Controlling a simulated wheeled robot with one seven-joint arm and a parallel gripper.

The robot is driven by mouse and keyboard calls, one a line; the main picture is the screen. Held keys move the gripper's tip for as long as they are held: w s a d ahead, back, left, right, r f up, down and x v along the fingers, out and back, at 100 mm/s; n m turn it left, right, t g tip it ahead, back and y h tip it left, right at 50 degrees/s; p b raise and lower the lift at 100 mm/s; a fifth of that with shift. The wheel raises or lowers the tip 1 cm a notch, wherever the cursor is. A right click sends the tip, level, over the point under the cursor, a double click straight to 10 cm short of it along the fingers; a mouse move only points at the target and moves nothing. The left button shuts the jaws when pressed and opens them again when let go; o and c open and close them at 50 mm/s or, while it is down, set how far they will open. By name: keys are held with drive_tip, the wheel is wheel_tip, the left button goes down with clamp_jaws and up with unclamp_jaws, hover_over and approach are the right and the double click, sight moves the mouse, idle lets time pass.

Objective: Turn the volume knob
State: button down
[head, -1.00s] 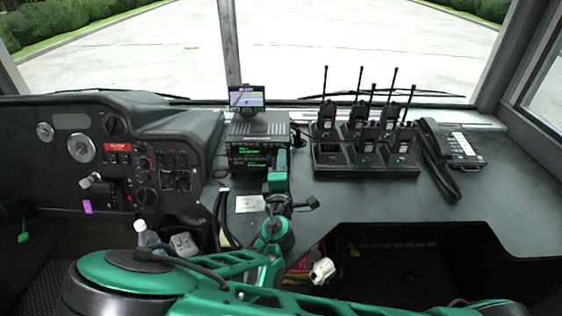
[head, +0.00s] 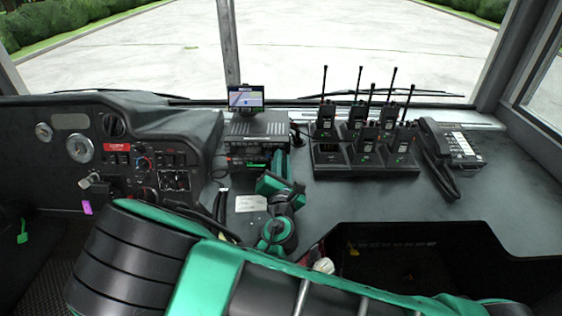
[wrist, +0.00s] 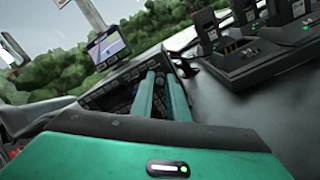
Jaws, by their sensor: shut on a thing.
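A black radio unit (head: 248,146) sits on the dash under a small navigation screen (head: 246,98). In the wrist view its front, with rows of buttons (wrist: 105,95), lies just beyond my fingers. My gripper (head: 280,158) reaches the right end of the radio's front. In the wrist view my two green fingers (wrist: 156,76) run close together, with their tips at the radio's face. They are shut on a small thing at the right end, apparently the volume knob. The knob itself is hidden by the fingertips.
A charger dock (head: 366,162) with several handheld radios stands right of the radio. A desk phone (head: 452,144) is further right. A white card (head: 251,203) and black cables lie in front of the radio.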

drive_tip(key=shift+f+n, duration=0.2)
drive_tip(key=shift+n, duration=0.2)
drive_tip(key=c, duration=1.7)
unclamp_jaws()
drive_tip(key=shift+r, duration=0.1)
drive_tip(key=s, duration=1)
drive_tip(key=shift+s+a+f, duration=0.1)
drive_tip(key=shift+s+f, duration=0.15)
drive_tip(key=shift+s, duration=0.1)
